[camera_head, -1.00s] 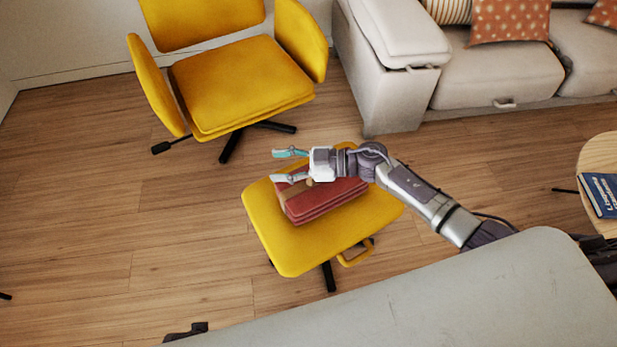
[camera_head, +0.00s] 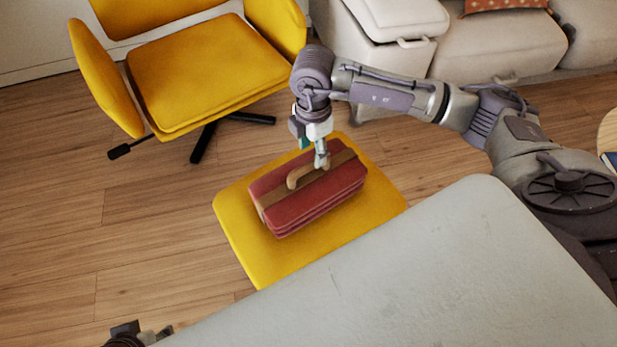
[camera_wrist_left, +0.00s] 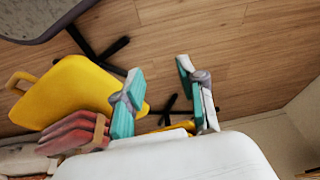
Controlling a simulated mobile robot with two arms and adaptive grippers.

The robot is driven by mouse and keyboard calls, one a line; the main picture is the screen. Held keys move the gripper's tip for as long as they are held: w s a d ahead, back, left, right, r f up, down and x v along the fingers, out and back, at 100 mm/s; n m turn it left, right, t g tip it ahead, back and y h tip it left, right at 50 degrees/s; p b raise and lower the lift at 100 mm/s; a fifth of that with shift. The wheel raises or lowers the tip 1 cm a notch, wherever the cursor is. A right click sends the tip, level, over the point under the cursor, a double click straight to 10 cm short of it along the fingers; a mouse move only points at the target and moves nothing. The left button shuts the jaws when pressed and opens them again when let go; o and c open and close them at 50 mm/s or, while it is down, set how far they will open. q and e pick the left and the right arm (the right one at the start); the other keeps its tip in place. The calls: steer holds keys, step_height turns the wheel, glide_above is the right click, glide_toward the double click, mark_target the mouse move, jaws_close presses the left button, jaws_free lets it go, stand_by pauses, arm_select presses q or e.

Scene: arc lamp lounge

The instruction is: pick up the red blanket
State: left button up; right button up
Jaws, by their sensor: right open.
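The red blanket (camera_head: 315,202) is a folded bundle with a brown strap and a brown carrying handle (camera_head: 300,176) on top. It lies on the yellow footstool (camera_head: 240,245). My right gripper (camera_head: 314,152) points down at the handle end from above, open; I cannot tell whether its fingers straddle or touch the handle. My left gripper shows in the left wrist view (camera_wrist_left: 160,70) with its fingers apart and nothing between them. The blanket shows there too (camera_wrist_left: 72,133), to the left of the fingers, partly hidden by the white gripper body.
A yellow armchair (camera_head: 205,75) stands behind the footstool, and a pale sofa (camera_head: 490,45) is at the back right. A grey surface (camera_head: 400,275) fills the lower right. The wooden floor at left is clear. A round wooden table (camera_head: 607,130) shows at the right edge.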

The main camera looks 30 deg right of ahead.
mark_target(309, 163)
step_height(309, 163, down, 2)
steer(key=shift+a+f, duration=0.1)
steer(key=shift+a+f+b, duration=0.15)
steer(key=shift+f+b, duration=0.3)
steer(key=shift+f, duration=0.2)
step_height(309, 163, down, 3)
steer(key=shift+w+a+r+b, duration=0.1)
steer(key=shift+r+b, duration=0.05)
steer(key=shift+b, duration=0.2)
steer(key=shift+f, duration=0.2)
arm_select(q)
steer(key=w+t, duration=0.1)
steer(key=w+d+t, duration=0.1)
steer(key=w, duration=0.3)
steer(key=shift+d+r+t+h, duration=0.15)
steer(key=shift+d+t+h, duration=0.15)
steer(key=shift+t, duration=0.1)
arm_select(e)
jaws_close()
steer(key=shift+r, duration=0.1)
